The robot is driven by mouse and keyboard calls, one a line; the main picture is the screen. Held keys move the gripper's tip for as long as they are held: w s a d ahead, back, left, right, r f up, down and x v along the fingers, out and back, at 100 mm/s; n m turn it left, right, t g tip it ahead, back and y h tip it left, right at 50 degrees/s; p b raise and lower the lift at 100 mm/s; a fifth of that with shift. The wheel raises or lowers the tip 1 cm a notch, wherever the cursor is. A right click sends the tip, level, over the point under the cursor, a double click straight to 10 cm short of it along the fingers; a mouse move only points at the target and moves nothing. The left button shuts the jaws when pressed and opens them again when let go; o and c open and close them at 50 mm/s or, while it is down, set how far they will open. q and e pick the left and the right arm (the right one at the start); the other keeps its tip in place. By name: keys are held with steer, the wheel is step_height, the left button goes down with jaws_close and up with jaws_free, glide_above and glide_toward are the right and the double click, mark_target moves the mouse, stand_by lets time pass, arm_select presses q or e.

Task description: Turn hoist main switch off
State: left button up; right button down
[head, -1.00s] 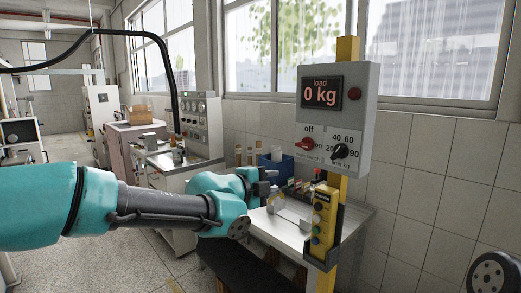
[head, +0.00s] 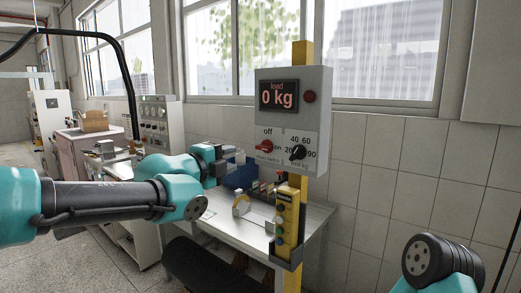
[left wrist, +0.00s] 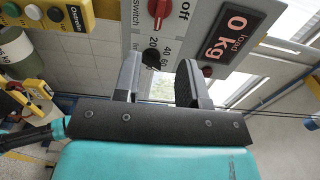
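The hoist control box (head: 320,105) is a grey panel on a yellow post and reads "0 kg". Its main switch is a red rotary knob (head: 265,147), with "off" above it and "on" to its right; the knob lies roughly level, towards "on". My left gripper (head: 228,162) is left of the box, slightly below the knob and apart from it. In the left wrist view, the two fingers (left wrist: 160,68) are spread with nothing between them, and the red knob (left wrist: 158,8) is at the top edge. My right gripper is out of view.
A black load-limit knob (head: 298,153) sits right of the red one. A yellow button pendant (head: 287,222) hangs below the box. A workbench (head: 318,217) with a blue bin (head: 240,174) stands behind. My right arm shows at lower right.

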mark_target(260, 149)
arm_select(q)
steer(key=x, duration=1.3)
steer(key=shift+w+d, duration=0.1)
steer(key=shift+w, duration=0.1)
jaws_close()
